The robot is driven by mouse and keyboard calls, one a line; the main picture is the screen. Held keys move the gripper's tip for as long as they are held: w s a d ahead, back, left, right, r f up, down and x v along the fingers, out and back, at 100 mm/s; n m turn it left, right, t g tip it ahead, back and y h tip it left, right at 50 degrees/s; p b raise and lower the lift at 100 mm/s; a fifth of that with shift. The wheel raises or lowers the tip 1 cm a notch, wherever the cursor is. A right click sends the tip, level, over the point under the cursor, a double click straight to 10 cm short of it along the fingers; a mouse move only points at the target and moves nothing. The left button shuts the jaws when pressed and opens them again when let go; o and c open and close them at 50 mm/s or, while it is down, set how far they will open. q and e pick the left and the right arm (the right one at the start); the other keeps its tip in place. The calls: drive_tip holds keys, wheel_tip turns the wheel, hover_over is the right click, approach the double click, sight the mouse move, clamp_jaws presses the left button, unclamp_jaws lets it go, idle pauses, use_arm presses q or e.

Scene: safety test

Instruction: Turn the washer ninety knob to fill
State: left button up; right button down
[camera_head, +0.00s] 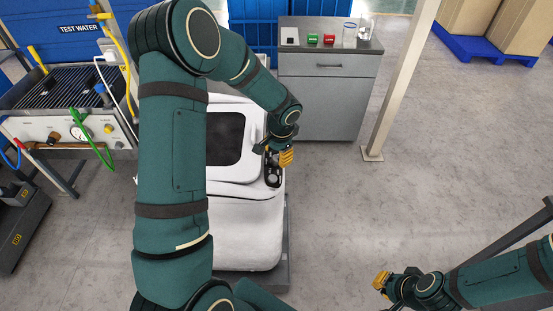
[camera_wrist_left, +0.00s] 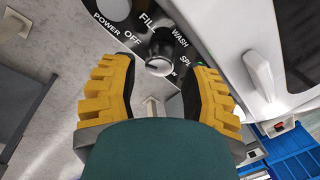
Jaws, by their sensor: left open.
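The white washer (camera_head: 246,225) stands in front of me, its dark control panel on the right side of its top. In the left wrist view, the black knob (camera_wrist_left: 160,50) sits on the panel (camera_wrist_left: 133,34) among the labels OFF, FILL, WASH and a partly hidden one. Its pointer setting is hard to read. My left gripper (camera_head: 284,158) is over the panel; in the left wrist view its yellow fingers (camera_wrist_left: 158,75) are open, one on each side of the knob, with gaps visible. My right gripper (camera_head: 382,284) is low at the right, away from the washer; its opening is unclear.
A grey cabinet (camera_head: 328,98) with red and green small items and a clear jar stands behind the washer. A pale post (camera_head: 398,85) rises right of it. A test bench (camera_head: 65,130) with hoses is at the left.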

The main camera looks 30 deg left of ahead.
use_arm(q)
drive_tip(key=shift+a+f, duration=0.15)
drive_tip(key=shift+f, duration=1.15)
drive_tip(key=shift+o, duration=0.2)
clamp_jaws()
